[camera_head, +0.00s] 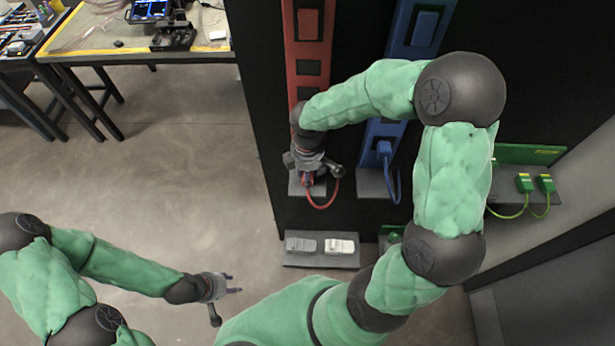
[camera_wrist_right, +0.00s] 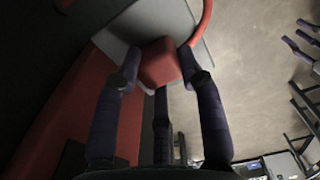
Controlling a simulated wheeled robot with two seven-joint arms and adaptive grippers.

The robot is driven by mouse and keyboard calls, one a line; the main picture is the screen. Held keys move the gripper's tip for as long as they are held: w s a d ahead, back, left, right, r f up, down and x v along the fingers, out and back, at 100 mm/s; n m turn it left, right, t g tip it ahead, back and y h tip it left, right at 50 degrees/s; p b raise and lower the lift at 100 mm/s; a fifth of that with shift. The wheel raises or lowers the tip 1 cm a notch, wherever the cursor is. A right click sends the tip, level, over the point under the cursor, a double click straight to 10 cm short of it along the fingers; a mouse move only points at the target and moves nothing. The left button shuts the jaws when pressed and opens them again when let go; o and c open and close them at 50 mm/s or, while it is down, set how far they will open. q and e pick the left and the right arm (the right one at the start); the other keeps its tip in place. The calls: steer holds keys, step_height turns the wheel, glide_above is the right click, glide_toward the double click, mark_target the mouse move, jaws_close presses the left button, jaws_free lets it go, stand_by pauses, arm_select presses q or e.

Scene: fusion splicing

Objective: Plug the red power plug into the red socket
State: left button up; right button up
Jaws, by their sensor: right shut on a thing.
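The red power plug (camera_wrist_right: 160,63) is a red block between the fingers of my right gripper (camera_wrist_right: 158,70), which is shut on it. In the head view my right gripper (camera_head: 309,179) is low at the red strip, over a grey ledge, and mostly hides the plug. A red cord (camera_head: 322,205) loops from it. The red socket strip (camera_head: 308,80) runs up the black panel with dark openings; I cannot tell which one is the socket. My left gripper (camera_head: 236,284) is open and empty over the floor; its fingers also show in the wrist view (camera_wrist_right: 308,40).
A blue strip (camera_head: 410,45) with a blue plug (camera_head: 384,150) stands right of the red one. Green plugs (camera_head: 535,183) sit on a ledge farther right. A low grey shelf (camera_head: 320,262) holds two small items. A workbench (camera_head: 140,57) stands back left.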

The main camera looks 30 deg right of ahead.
steer(key=shift+r, duration=0.6)
step_height(320, 180, up, 2)
steer(key=shift+r+p, duration=0.15)
steer(key=shift+p, duration=0.45)
steer(key=w+a+r+p, duration=0.1)
steer(key=a+r, duration=0.2)
steer(key=a, duration=0.1)
steer(key=w+a+r+p, duration=0.1)
steer(key=w+a+r, duration=0.1)
steer(key=a+r, duration=0.1)
steer(key=w+a+r+p, duration=0.1)
steer(key=a+r, duration=0.2)
steer(key=a, duration=0.3)
steer(key=shift+w+a+r, duration=0.1)
steer(key=shift+w+r, duration=0.15)
steer(key=shift+w, duration=0.1)
steer(key=d+f+m, duration=0.2)
steer(key=m, duration=0.2)
steer(key=w+d+f+m, duration=0.1)
steer(key=d+f+m, duration=0.1)
steer(key=f+m, duration=0.1)
steer(key=d+f+m, duration=0.2)
steer(key=d+m, duration=0.1)
steer(key=m, duration=0.1)
steer(key=shift+w+f+m+b, duration=0.2)
steer(key=shift+w+m+b, duration=0.1)
steer(key=shift+b, duration=0.1)
